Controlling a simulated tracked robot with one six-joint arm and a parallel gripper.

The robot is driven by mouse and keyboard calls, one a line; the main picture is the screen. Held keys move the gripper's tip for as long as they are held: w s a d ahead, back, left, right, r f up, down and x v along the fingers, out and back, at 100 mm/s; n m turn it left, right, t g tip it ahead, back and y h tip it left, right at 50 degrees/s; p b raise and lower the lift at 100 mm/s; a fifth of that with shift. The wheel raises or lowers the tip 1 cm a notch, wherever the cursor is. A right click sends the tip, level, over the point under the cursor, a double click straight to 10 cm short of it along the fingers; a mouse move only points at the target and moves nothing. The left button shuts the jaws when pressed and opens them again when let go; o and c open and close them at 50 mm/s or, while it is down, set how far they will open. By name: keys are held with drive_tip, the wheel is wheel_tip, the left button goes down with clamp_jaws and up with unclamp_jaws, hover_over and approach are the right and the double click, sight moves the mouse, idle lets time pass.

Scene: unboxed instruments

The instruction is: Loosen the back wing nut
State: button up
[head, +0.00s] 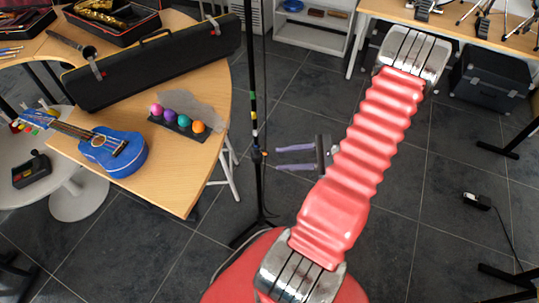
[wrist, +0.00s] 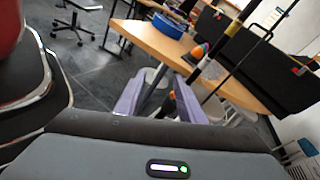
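A black upright stand pole (head: 261,190) with coloured bands rises at the centre of the head view. A small orange and blue piece (head: 263,153) sits on it at my gripper's height; it is too small to tell whether it is a wing nut. The tips look close to the pole; I cannot tell the depth gap. In the wrist view the open fingers (wrist: 158,76) show, with the dark pole (wrist: 212,58) slanting behind the right finger. No wing nut is clearly visible there.
A wooden table (head: 215,85) at left holds a long black case (head: 155,65), a blue ukulele (head: 115,152) and several coloured egg shakers (head: 184,122). A white stool stands at its edge. A black box (head: 475,199) with a cable lies at right. The grey floor is mostly free.

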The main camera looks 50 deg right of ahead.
sight(265, 152)
drive_tip(key=s+d+f+m+t+h, duration=0.4)
drive_tip(key=s+d+f+m+t, duration=0.1)
drive_tip(key=f, duration=0.1)
drive_tip(key=shift+d+f+m+h, duration=0.2)
drive_tip(key=shift+m+h, duration=0.1)
drive_tip(key=shift+m, duration=0.1)
drive_tip(key=x, duration=1.3)
drive_tip(key=shift+w+a, duration=0.25)
drive_tip(key=shift+w, duration=0.1)
drive_tip(key=shift+c, duration=0.2)
clamp_jaws()
